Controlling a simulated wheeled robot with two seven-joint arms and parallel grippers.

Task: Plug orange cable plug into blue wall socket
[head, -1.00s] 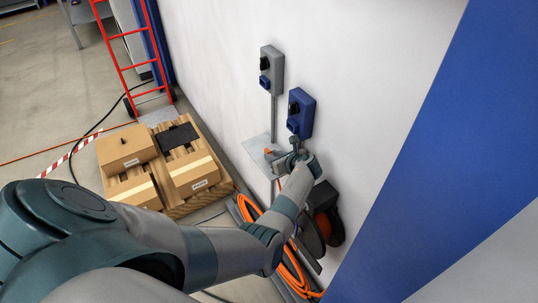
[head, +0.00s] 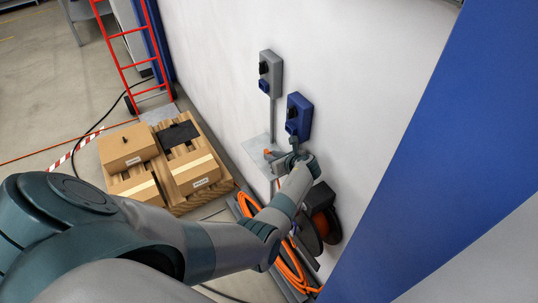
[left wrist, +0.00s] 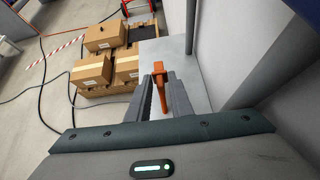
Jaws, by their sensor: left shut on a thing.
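The blue wall socket (head: 300,113) is a blue box on the white wall in the head view, with a dark switch and a blue outlet cover on its front. My left gripper (head: 282,157) is just below it, over a grey shelf. In the left wrist view, my left gripper (left wrist: 160,82) is shut on the orange cable plug (left wrist: 158,92), which stands between the two grey fingers. A bit of the orange plug (head: 267,152) also shows in the head view. The gripper partly hides the plug. My right gripper is not in view.
A grey socket box (head: 270,74) is on the wall further left. The grey shelf (head: 257,146) sticks out below. An orange cable coil (head: 247,207) and a dark cable reel (head: 322,222) are below.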

